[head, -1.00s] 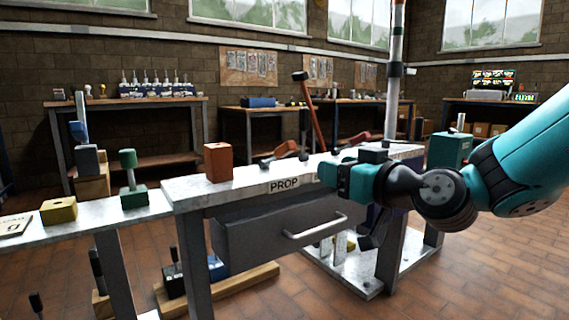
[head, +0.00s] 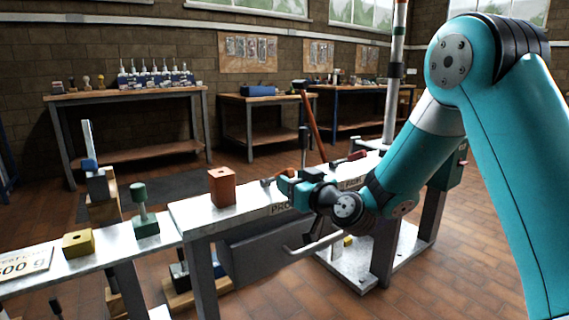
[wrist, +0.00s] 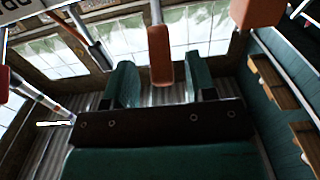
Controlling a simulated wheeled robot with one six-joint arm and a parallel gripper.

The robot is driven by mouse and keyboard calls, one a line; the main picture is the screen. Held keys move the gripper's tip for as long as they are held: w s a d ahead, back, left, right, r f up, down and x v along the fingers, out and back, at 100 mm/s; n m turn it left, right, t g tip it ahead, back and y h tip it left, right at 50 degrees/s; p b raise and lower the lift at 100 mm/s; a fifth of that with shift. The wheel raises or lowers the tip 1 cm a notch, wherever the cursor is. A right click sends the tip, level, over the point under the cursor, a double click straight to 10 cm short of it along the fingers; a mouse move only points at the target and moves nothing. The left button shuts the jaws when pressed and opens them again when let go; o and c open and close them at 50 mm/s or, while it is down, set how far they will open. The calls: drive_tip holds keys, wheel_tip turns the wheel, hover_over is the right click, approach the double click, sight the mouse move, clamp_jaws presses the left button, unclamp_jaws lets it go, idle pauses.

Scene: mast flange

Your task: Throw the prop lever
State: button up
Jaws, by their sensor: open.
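My gripper (head: 290,181) is open at the bench's front edge, close to that handle. In the wrist view an orange handle (wrist: 160,58) hangs between the two green fingers of my gripper (wrist: 162,82), its end near the fingertips. A gap shows on both sides, so it is not clamped. The lever's base is hidden in the head view.
A red block (head: 222,187) stands left of the lever. Another red-handled lever (head: 350,158) and a tall reddish bar (head: 312,125) are behind and to the right. A drawer handle (head: 315,246) juts out below.

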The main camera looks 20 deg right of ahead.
drive_tip(key=shift+p+x, duration=0.35)
drive_tip(key=shift+x, duration=1.55)
clamp_jaws()
drive_tip(key=shift+r, duration=0.15)
